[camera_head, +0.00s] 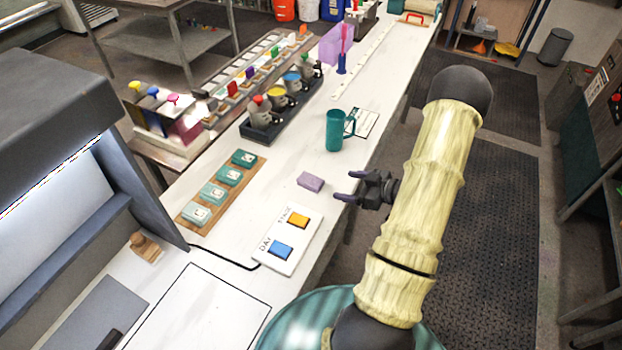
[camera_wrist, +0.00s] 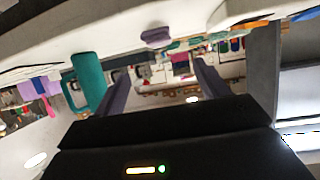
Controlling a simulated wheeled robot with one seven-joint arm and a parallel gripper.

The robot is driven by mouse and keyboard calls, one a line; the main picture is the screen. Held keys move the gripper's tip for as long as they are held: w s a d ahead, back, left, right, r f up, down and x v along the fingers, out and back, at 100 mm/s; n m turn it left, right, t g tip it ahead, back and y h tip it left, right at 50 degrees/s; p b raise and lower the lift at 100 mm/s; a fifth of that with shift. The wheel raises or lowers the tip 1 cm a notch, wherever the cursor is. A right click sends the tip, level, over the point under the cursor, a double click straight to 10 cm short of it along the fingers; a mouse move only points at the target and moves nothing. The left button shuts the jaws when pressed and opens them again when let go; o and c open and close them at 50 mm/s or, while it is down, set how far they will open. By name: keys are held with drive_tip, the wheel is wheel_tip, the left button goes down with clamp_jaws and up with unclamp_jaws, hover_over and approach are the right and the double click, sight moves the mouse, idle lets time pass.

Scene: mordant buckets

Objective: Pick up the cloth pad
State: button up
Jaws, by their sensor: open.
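The cloth pad (camera_head: 310,182) is a small purple block lying flat on the white bench top, between the teal mug and the button panel. My gripper (camera_head: 343,186) is open and empty, just right of the pad near the bench's edge, with its fingers pointing toward it and not touching it. In the wrist view, which looks upside down, the pad (camera_wrist: 158,37) shows beyond and above the two open fingers (camera_wrist: 160,85). Nothing is between the fingers.
A teal mug (camera_head: 334,131) stands behind the pad. A white panel with orange and blue buttons (camera_head: 287,239) lies in front. A wooden board with teal blocks (camera_head: 222,191) is to the left. A dark rack of pots (camera_head: 279,112) stands farther back.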

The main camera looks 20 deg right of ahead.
sight(319, 182)
drive_tip(key=p+x, duration=0.1)
drive_tip(key=x, duration=0.4)
drive_tip(key=shift+w+a+f, duration=0.1)
drive_tip(key=shift+w+a, duration=0.1)
drive_tip(key=shift+w, duration=0.05)
drive_tip(key=shift+w+f, duration=0.15)
drive_tip(key=shift+a, duration=0.1)
drive_tip(key=shift+f+p+x, duration=0.2)
drive_tip(key=shift+p+x, duration=0.5)
drive_tip(key=shift+x, duration=0.55)
drive_tip(key=shift+f+p+x, duration=0.2)
drive_tip(key=shift+p+x, duration=0.45)
drive_tip(key=shift+x, duration=0.6)
drive_tip(key=c, duration=1)
drive_tip(key=shift+d+r, duration=0.1)
drive_tip(key=shift+d, duration=0.15)
drive_tip(key=shift+c, duration=0.2)
wheel_tip(319, 182, up, 10)
drive_tip(key=shift+f+b, duration=0.15)
drive_tip(key=shift+b, duration=1.05)
